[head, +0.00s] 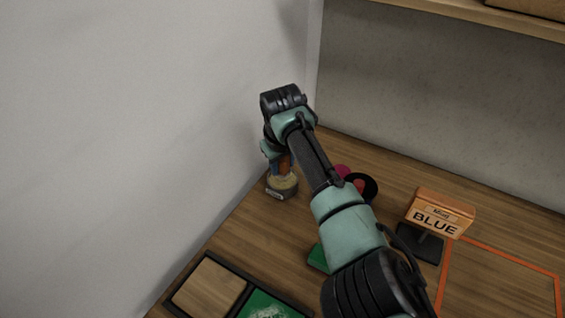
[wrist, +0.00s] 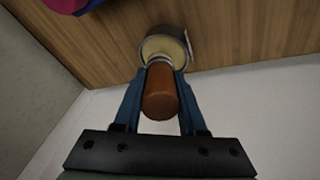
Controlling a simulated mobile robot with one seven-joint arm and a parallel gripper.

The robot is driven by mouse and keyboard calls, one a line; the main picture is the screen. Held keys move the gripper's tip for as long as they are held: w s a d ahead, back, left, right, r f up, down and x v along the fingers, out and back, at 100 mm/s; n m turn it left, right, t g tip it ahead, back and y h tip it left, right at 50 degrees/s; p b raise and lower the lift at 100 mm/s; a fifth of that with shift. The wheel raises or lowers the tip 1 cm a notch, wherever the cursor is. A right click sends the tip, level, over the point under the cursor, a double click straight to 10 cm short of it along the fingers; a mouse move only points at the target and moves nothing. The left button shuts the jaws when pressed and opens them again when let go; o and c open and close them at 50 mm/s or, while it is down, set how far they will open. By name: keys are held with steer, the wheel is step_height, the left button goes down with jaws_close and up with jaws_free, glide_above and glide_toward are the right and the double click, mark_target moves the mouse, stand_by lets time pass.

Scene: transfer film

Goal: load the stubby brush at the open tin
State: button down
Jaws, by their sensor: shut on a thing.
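My gripper (wrist: 160,100) is shut on the brown handle of the stubby brush (wrist: 160,95), with one blue finger on each side. In the head view the brush (head: 285,165) shows as a bit of orange-brown between the fingers, just above the open tin. The open tin (head: 282,192) stands on the table near the wall and holds something pale yellow. In the wrist view the tin (wrist: 167,34) lies straight beyond the handle. The brush's bristle end is hidden, and I cannot tell whether it touches the contents.
The wall (head: 130,120) is close on the left of the tin. A black round thing (head: 367,188) and a magenta one stand to its right. An orange BLUE sign (head: 438,214) is farther right. A framed tray (head: 208,288) with a green panel lies in front.

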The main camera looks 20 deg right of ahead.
steer(key=shift+f+b, duration=0.35)
steer(key=shift+f, duration=0.35)
stand_by(1.1)
steer(key=shift+r, duration=0.15)
step_height(320, 180, up, 7)
steer(key=p, duration=0.6)
stand_by(0.8)
